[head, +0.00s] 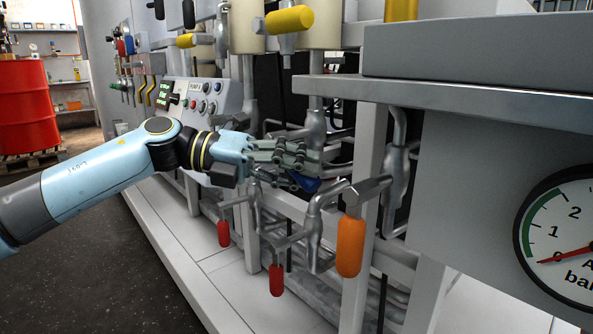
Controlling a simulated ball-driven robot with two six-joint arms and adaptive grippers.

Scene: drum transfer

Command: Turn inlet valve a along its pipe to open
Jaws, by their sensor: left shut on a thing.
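My left gripper (308,168) reaches in from the left at the middle of the head view. Its fingers are shut on a blue valve handle (305,184). Most of that handle is hidden by the fingers; a dark blue part shows just below them. The valve's pipe (317,122) comes down from above, just behind the fingertips. No label for inlet valve a can be read, so I cannot tell from lettering which valve it is. My right gripper is not in view.
An orange handle (350,247) hangs near the blue one, with red handles (223,233) lower left. A white post (362,170) and a grey shelf edge (440,98) stand close on the right. A pressure gauge (570,240) is far right. Open floor lies lower left.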

